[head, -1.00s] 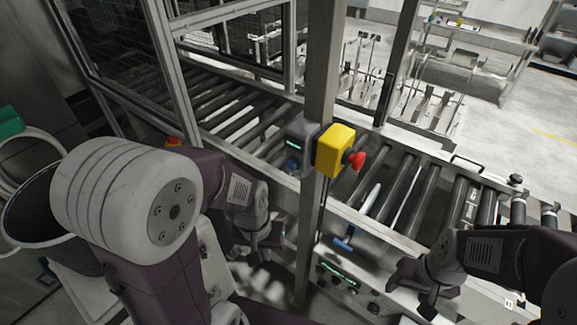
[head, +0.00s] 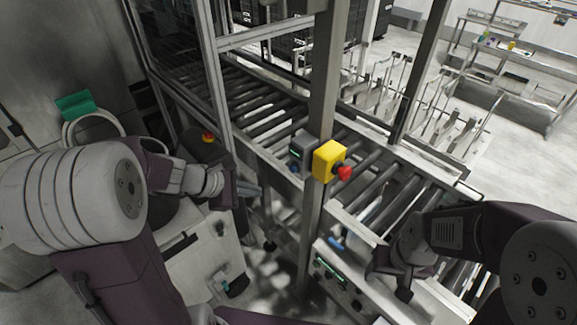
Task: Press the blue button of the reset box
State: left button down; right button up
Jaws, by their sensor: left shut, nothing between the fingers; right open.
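The reset box is a small grey box (head: 303,146) fixed to the upright metal post, left of a yellow box with a red mushroom button (head: 329,160). It has a green-lit strip, and its blue button (head: 294,167) is small and partly hard to make out low on its face. My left gripper (head: 257,192) is shut and empty, to the left of and lower in the picture than the reset box, apart from it. My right gripper (head: 388,284) is open and empty, over the lower right control panel.
The post (head: 322,90) stands in front of a roller conveyor (head: 262,112). A blue handle (head: 336,243) and a panel with a green display (head: 328,269) sit below the yellow box. Another red button on yellow (head: 208,138) is left of the post.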

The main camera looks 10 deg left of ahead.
aim_at(293, 169)
pick_arm(q)
jog(key=w+d+p, duration=0.1)
jog(key=w+d, duration=0.4)
jog(key=w, duration=0.1)
jog(key=shift+w+d, duration=0.35)
jog(key=shift+d, duration=0.15)
dwell(2.0)
jog(key=shift+w+d, duration=0.15)
jog(key=shift+w, duration=0.15)
jog(key=shift+w+d+r, duration=0.1)
jog(key=shift+w+d, duration=0.2)
jog(key=shift+w, duration=0.1)
dwell(0.7)
dwell(0.3)
jog(key=shift+s+a, duration=0.55)
jog(key=shift+s, duration=0.2)
